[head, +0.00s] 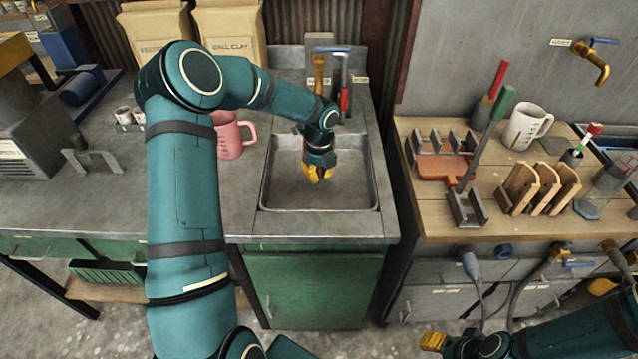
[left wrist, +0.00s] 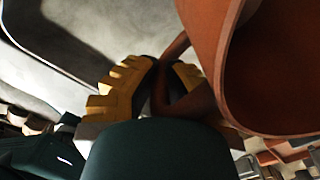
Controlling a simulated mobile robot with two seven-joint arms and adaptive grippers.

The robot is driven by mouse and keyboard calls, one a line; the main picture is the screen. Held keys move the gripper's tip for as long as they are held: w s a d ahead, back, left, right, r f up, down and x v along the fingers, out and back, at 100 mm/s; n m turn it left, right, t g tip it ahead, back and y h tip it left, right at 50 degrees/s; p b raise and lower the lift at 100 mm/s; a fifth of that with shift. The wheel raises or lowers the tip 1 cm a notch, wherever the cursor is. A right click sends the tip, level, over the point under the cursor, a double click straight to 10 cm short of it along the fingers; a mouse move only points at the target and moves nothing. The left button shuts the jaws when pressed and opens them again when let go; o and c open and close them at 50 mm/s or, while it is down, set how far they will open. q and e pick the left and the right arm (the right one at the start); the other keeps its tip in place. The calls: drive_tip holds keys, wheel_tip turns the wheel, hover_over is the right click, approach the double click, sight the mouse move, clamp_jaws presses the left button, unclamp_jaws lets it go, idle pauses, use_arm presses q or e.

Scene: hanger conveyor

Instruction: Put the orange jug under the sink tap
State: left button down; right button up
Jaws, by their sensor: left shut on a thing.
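The orange jug (left wrist: 211,45) fills the right of the left wrist view, its round mouth facing the lower right. My left gripper (left wrist: 160,88) is shut on its handle. In the head view my left gripper (head: 318,174) is over the grey sink basin (head: 280,201), fingers pointing down; I cannot make out the jug there. The sink tap (head: 319,72), brass-coloured with a blue lever, stands behind the basin, farther back than the gripper. My right gripper (head: 433,341) shows only partly at the bottom edge; its opening is unclear.
A pink jug (head: 229,137) stands on the counter left of the sink. A wooden bench (head: 430,222) on the right holds a white jug (head: 526,127), racks and tools. Another brass tap (head: 592,62) is on the right wall.

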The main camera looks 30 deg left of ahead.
use_arm(q)
wheel_tip(320, 180, down, 4)
drive_tip(key=shift+r+b, duration=0.2)
drive_tip(key=shift+b, duration=0.15)
drive_tip(key=c, duration=1.1)
unclamp_jaws()
drive_tip(key=shift+c, duration=0.2)
wheel_tip(320, 180, up, 12)
drive_tip(key=shift+w+d+r+p, duration=0.1)
drive_tip(key=shift+p, duration=1.1)
